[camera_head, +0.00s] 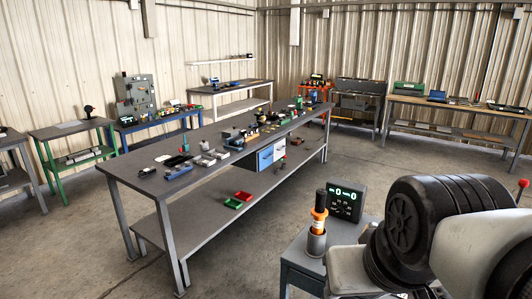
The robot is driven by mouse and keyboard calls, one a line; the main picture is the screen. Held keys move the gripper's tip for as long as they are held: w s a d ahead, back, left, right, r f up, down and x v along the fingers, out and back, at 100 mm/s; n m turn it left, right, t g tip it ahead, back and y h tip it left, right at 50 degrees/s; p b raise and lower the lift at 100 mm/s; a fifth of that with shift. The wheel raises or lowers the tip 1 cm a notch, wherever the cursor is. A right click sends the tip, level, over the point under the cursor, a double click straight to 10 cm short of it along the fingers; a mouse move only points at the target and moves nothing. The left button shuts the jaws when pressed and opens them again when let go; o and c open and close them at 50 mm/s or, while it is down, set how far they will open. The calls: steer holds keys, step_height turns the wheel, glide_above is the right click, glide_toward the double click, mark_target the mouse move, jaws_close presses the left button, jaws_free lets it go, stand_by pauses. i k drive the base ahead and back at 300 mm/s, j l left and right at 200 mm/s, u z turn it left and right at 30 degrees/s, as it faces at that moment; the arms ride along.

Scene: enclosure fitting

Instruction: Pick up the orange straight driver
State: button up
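The orange straight driver (319,214) stands upright in a grey cup-shaped holder (315,243). It has a black top and an orange and white body, and its lower end is hidden inside the holder. The holder is on a small dark grey stand (302,262) at the bottom centre-right. My gripper is not in view. Large black and grey rounded parts, apparently my arm, fill the lower right and cover part of the stand.
A dark box with a green lit display (345,200) stands just behind the driver. A long grey workbench (138,172) with several tools and parts crosses the middle, with red and green bins (233,203) on its lower shelf. Other benches line the walls. The floor (225,265) left of the stand is clear.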

mark_target(319, 212)
steer(key=z, duration=0.4)
steer(key=i+j+z, duration=0.1)
steer(key=z, duration=0.35)
steer(key=j+z, duration=0.1)
steer(key=z, duration=0.3)
steer(key=j+z, duration=0.1)
steer(key=z, duration=0.3)
steer(key=i+j, duration=0.1)
steer(key=j, duration=1.55)
steer(key=i, duration=0.05)
